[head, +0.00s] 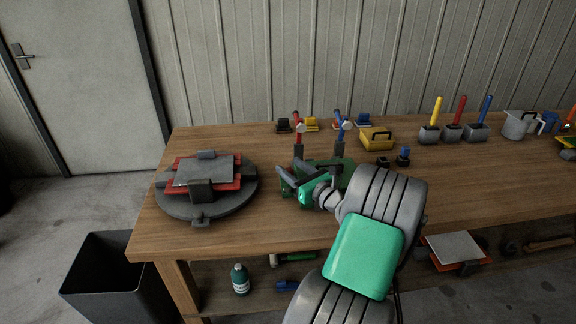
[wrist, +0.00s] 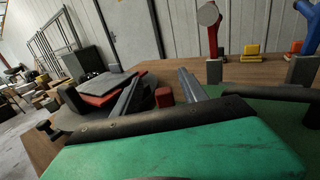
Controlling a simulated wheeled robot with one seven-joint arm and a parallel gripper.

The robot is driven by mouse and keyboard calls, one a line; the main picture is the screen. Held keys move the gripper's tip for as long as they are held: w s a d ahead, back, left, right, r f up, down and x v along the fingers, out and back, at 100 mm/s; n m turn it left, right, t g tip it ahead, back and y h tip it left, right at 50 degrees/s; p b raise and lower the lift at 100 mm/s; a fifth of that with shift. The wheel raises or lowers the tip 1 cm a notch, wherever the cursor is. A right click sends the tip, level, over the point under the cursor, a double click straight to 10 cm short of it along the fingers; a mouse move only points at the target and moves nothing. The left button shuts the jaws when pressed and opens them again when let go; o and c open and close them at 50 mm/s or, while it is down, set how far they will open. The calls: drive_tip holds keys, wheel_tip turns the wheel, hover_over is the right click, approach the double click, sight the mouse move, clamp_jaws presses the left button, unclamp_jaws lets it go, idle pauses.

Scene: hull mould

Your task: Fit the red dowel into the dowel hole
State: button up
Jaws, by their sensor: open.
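A short red dowel (wrist: 163,97) shows in the wrist view between the two grey fingers of my gripper (wrist: 160,78), with a gap on each side. My gripper (head: 297,180) is open; in the head view it is low over the bench, right of the round grey turntable (head: 211,209). The dowel is largely hidden by my gripper there. The turntable carries a red-edged mould (head: 176,183) with a grey plate (head: 205,171) on top and dark clamp blocks around it. I cannot make out the dowel hole in either view.
A red-handled tool (head: 297,127) and a blue-handled tool (head: 341,130) stand upright in holders behind my gripper. A yellow toolbox (head: 377,139) and yellow, red and blue rods in grey blocks stand farther right. The wooden bench (head: 250,235) is clear in front of the turntable.

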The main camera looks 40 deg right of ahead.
drive_tip(key=s, duration=0.5)
drive_tip(key=shift+s+a, duration=0.1)
drive_tip(key=shift+s, duration=0.1)
drive_tip(key=shift+s+a, duration=0.15)
drive_tip(key=shift+s, duration=0.2)
drive_tip(key=shift+r, duration=0.1)
